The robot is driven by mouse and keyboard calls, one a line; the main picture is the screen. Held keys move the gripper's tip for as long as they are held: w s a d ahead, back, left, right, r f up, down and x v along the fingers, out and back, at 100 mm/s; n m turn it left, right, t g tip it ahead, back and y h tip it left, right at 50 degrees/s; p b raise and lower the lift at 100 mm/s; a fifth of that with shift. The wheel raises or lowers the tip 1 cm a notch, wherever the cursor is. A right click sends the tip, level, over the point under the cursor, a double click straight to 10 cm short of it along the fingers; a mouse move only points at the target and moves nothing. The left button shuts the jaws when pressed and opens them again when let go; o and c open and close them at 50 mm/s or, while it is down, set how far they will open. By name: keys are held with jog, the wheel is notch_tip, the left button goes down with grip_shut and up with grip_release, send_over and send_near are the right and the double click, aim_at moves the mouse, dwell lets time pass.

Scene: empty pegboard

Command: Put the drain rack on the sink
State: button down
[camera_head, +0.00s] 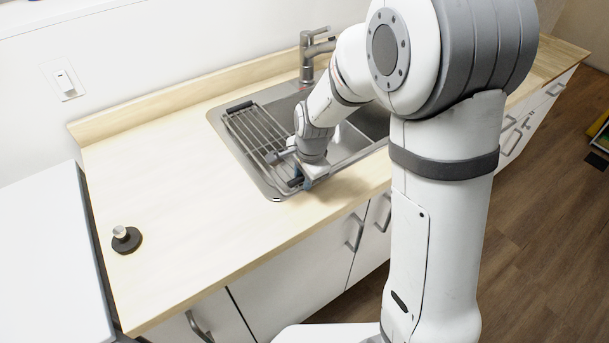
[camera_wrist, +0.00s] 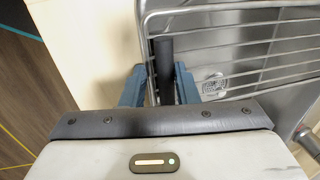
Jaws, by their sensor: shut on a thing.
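The drain rack (camera_head: 258,135) is a frame of metal bars with dark end grips, and it lies across the left part of the sink (camera_head: 219,125). In the wrist view its bars (camera_wrist: 240,45) run over the basin. My gripper (camera_head: 301,181) is at the rack's near end, by the counter's front edge. In the wrist view my gripper (camera_wrist: 160,85) is shut on the rack's dark grip (camera_wrist: 163,55), which stands between the blue fingers. The rack looks level on or just above the rim; contact cannot be told. My arm hides part of the basin.
A faucet (camera_head: 308,55) stands behind the sink. A dark round sink stopper (camera_head: 126,239) sits on the counter at left. The wooden counter (camera_head: 160,175) is clear between them. Cabinet handles (camera_head: 354,232) stick out below the front edge.

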jog(key=c, duration=1.1)
grip_release()
jog(key=shift+f, duration=0.1)
notch_tip(320, 180, up, 11)
jog(key=s+d, duration=0.1)
jog(key=s, duration=0.1)
jog(key=s+d+r+n, duration=0.1)
jog(key=s+d+n, duration=0.2)
jog(key=s+d, duration=0.1)
jog(key=s+d+r+n, duration=0.1)
jog(key=s+d+n, duration=0.3)
jog(key=s, duration=0.3)
jog(key=s+d+r+n+t+h, duration=0.1)
jog(key=s+d+n, duration=0.3)
jog(key=s+d, duration=0.1)
jog(key=shift+s+d+r, duration=0.2)
jog(key=shift+s, duration=0.2)
jog(key=shift+s+d+r, duration=0.15)
jog(key=shift+s+d, duration=0.05)
jog(key=shift+s, duration=0.15)
